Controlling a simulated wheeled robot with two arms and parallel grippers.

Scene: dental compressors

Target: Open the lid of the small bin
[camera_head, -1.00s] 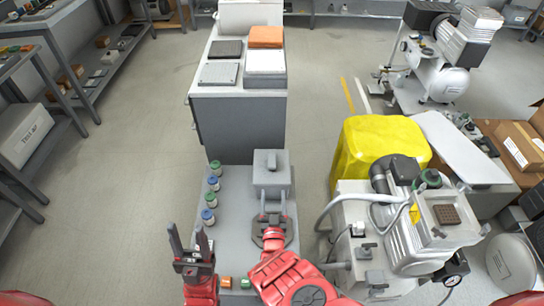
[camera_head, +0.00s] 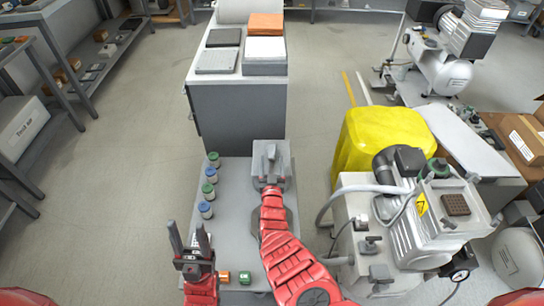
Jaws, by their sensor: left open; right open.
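The small bin (camera_head: 284,161) is a grey box with a lid and a small raised handle on top. It stands on the far part of the narrow grey bench in the head view. My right gripper (camera_head: 271,183) reaches up to the bin's near side from below. The red wrist and forearm hide much of the bin's front, so contact with the lid cannot be told. The lid looks closed, though its near edge is partly hidden. My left gripper (camera_head: 189,240) is open and empty, fingers pointing up, over the bench's left near side.
Several small jars with green and blue lids (camera_head: 209,190) line the bench's left edge. A compressor (camera_head: 410,220) stands on the right. A grey cabinet (camera_head: 240,115) is behind the bin.

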